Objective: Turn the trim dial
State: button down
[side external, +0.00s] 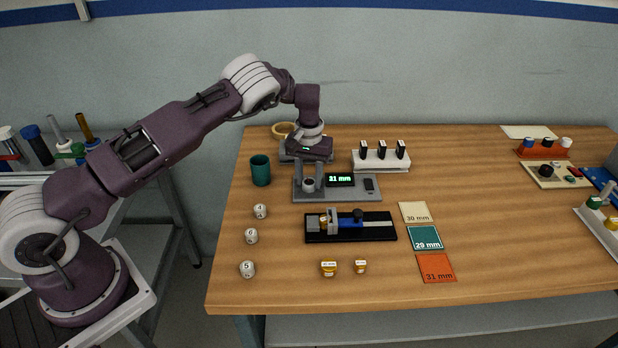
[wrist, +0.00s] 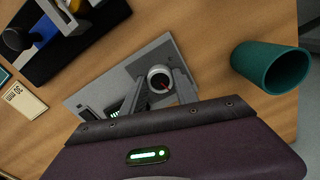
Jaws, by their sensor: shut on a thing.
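The trim dial (side external: 308,184) is a small round grey knob on the left of a grey gauge block (side external: 345,194). In the wrist view the dial (wrist: 160,76) shows a pale rim and a red pointer mark. My gripper (side external: 309,179) points down over the block. Its fingers are shut on the dial, one on each side, and in the wrist view the gripper (wrist: 161,84) partly covers the dial's near side. The green display (side external: 341,179) on the block reads 31 mm. A small dark part (side external: 369,185) sits right of it.
A teal cup (side external: 260,170) stands close left of the block. A white rack (side external: 381,164) with black pieces stands behind. Cards, including an orange 31 mm card (side external: 436,268), lie to the right. Numbered pieces stand at the left.

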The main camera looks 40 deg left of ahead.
aim_at(309, 182)
jog(key=shift+n, duration=2.3)
jog(key=c, duration=0.9)
grip_release()
jog(key=shift+c, duration=0.2)
jog(key=shift+r, duration=0.15)
notch_tip(309, 182, up, 7)
jog(key=shift+f, duration=0.1)
